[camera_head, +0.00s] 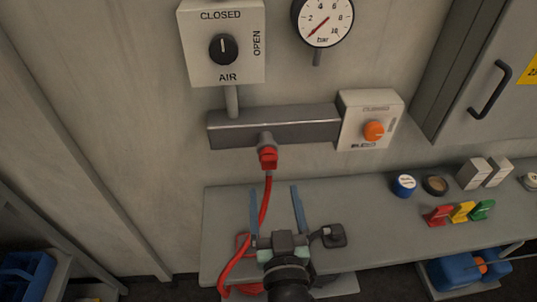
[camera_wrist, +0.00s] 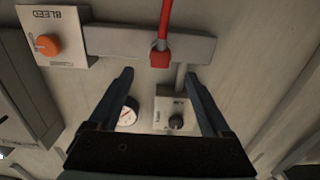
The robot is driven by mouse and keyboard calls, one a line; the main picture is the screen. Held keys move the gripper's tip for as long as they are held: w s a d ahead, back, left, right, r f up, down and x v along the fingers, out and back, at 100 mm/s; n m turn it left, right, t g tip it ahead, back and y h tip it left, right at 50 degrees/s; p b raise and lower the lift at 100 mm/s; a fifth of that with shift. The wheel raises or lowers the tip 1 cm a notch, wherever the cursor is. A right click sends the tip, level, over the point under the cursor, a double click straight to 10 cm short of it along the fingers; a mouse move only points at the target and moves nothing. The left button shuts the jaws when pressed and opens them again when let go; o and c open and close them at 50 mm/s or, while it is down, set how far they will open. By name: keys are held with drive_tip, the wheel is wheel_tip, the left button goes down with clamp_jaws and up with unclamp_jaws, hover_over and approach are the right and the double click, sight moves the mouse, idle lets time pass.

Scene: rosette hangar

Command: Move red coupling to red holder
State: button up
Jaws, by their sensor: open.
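The red coupling (camera_head: 268,158) is plugged onto a grey fitting under the dark wall manifold, with a red hose (camera_head: 266,198) hanging from it. It also shows in the wrist view (camera_wrist: 160,58), just beyond the finger gap. My gripper (camera_head: 274,188) is open and empty, its two fingers pointing toward the wall below the coupling, apart from it. The hose runs down between the fingers in the head view, then loops at the left beside my wrist. A small red block (camera_head: 438,215) stands on the bench at the right; I cannot tell whether it is the red holder.
The manifold (camera_head: 225,132) joins an AIR valve box (camera_head: 196,72) and a BLEED box with an orange knob (camera_head: 374,131). A gauge (camera_head: 324,20) hangs above. Yellow (camera_head: 462,212) and green (camera_head: 483,209) blocks stand beside the red one on the grey bench (camera_head: 380,250).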

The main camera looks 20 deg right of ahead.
sight(270, 166)
drive_tip(key=shift+b+x, duration=1.45)
drive_tip(key=shift+x, duration=3.1)
clamp_jaws()
drive_tip(key=shift+s, duration=0.15)
drive_tip(key=shift+p+v, duration=0.95)
drive_tip(key=shift+v, duration=1.9)
